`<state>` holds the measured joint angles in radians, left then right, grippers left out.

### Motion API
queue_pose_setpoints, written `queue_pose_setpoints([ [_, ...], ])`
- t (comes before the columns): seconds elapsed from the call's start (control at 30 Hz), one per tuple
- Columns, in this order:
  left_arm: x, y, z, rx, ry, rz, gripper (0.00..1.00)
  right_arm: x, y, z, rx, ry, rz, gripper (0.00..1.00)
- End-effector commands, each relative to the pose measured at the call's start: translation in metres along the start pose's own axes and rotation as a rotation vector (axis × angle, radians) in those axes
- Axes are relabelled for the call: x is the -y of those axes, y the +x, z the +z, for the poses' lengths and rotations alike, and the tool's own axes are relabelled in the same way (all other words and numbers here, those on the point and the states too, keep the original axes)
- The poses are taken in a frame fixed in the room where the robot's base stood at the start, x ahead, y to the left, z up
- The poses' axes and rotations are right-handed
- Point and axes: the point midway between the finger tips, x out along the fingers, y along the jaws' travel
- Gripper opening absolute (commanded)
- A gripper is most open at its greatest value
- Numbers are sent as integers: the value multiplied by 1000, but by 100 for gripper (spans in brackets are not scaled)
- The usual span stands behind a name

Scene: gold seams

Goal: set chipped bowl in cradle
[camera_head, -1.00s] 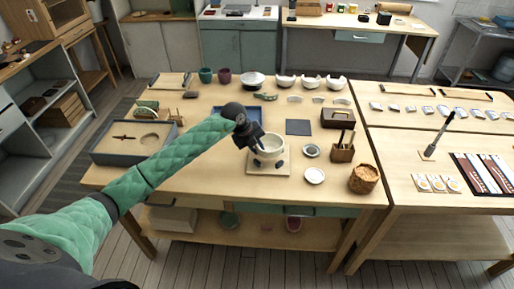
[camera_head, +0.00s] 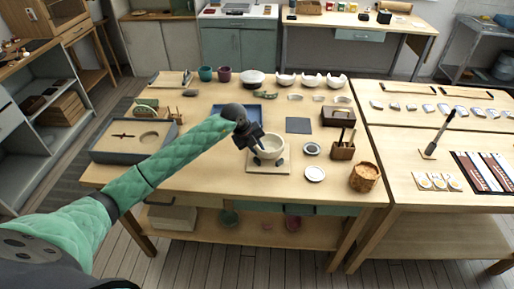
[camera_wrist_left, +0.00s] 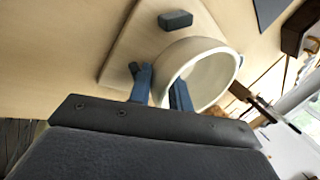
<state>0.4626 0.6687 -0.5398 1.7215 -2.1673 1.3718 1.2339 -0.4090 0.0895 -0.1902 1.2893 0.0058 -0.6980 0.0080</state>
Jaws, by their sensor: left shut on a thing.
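The cream bowl (camera_head: 272,146) is at the cradle (camera_head: 280,169), a pale square board with dark blue pads near the table's middle front. My left gripper (camera_head: 257,147) comes in from the left and is shut on the bowl's near-left rim. In the left wrist view the two blue fingers (camera_wrist_left: 160,90) straddle the wall of the bowl (camera_wrist_left: 190,52). A dark pad (camera_wrist_left: 175,20) of the cradle (camera_wrist_left: 122,45) shows beside the bowl. The bowl's underside is hidden, so I cannot tell whether it rests on the pads. No chip is clear. My right gripper is out of view.
A small white dish (camera_head: 315,174), a grey round dish (camera_head: 312,149), a wooden tool holder (camera_head: 343,151) and a woven basket (camera_head: 364,177) stand right of the cradle. A dark flat mat (camera_head: 298,125) lies behind. A grey tray (camera_head: 108,155) is at the left.

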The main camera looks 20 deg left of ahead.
Motion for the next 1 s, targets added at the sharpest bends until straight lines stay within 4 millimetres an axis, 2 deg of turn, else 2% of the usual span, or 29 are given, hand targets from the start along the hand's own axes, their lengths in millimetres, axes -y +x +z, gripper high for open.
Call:
queue_pose_setpoints([
  [0.83, -1, 2, 0, 0, 0, 1, 0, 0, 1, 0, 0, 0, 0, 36],
  [0.87, -1, 2, 0, 0, 0, 1, 22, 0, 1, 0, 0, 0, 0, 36],
  [0.97, -1, 2, 0, -1, 0, 2, 41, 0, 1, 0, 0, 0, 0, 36],
  [1.0, -2, 2, 0, -1, -1, 2, 45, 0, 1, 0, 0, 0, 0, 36],
])
